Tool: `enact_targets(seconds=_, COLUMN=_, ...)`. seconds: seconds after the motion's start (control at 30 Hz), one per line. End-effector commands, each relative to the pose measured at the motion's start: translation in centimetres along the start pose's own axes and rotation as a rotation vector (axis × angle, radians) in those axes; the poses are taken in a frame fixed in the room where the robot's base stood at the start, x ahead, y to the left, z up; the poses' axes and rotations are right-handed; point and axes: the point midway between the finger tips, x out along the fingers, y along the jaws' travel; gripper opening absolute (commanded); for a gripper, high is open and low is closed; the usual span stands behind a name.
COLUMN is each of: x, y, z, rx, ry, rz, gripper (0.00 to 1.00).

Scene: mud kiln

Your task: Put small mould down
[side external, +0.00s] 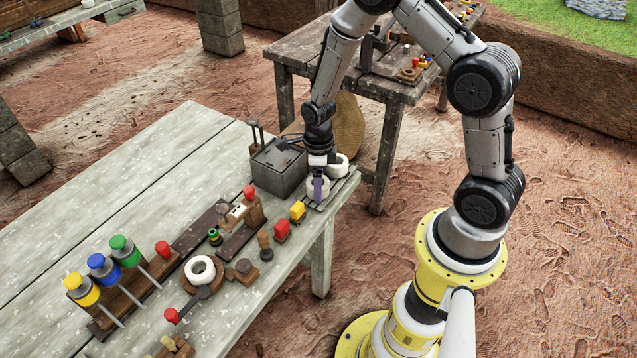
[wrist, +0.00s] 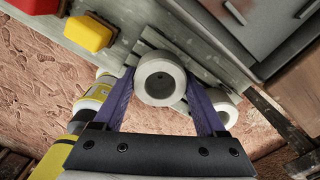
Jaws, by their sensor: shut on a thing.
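My gripper (side external: 318,190) is shut on the small mould, a short white cylinder with a dark hole in its end. In the wrist view the small mould (wrist: 160,78) sits between the two purple fingers. In the side view the fingers partly cover the held mould (side external: 312,186). It is at the slatted rack (side external: 345,192) on the table's right end; I cannot tell whether it touches the slats. A second white round piece (side external: 338,166) is beside it at the rack's far part, and it shows partly behind the right finger in the wrist view (wrist: 222,112).
A grey metal box (side external: 277,172) stands close to the left of the rack. A yellow block (side external: 297,211) and a red block (side external: 281,230) stand near the table's front edge. A white ring (side external: 200,270) and several tools cover the table's near part. Its far left is clear.

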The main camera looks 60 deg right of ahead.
Motion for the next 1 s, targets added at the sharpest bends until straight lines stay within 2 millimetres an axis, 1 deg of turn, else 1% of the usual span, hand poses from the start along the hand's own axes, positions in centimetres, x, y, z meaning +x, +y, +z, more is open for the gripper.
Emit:
enact_targets(seconds=0.13, x=0.3, y=0.0, z=0.0, rx=0.000, ry=0.000, rz=0.000, gripper=0.00)
enact_targets(seconds=0.17, x=0.3, y=0.0, z=0.0, rx=0.000, ry=0.000, rz=0.000, gripper=0.77)
enact_targets(seconds=0.2, x=0.3, y=0.0, z=0.0, rx=0.000, ry=0.000, rz=0.000, gripper=0.84)
enact_targets(seconds=0.3, x=0.3, y=0.0, z=0.0, rx=0.000, ry=0.000, rz=0.000, gripper=1.00)
enact_targets(seconds=0.53, x=0.2, y=0.0, z=0.0, rx=0.000, ry=0.000, rz=0.000, gripper=1.00)
enact_targets(seconds=0.67, x=-0.7, y=-0.1, z=0.1, rx=0.000, ry=-0.003, rz=-0.002, gripper=1.00)
enact_targets(seconds=0.77, x=-2.2, y=-0.1, z=0.1, rx=0.000, ry=-0.005, rz=-0.004, gripper=1.00)
enact_targets(seconds=1.0, x=-7.2, y=-0.1, z=0.1, rx=0.000, ry=-0.005, rz=-0.004, gripper=1.00)
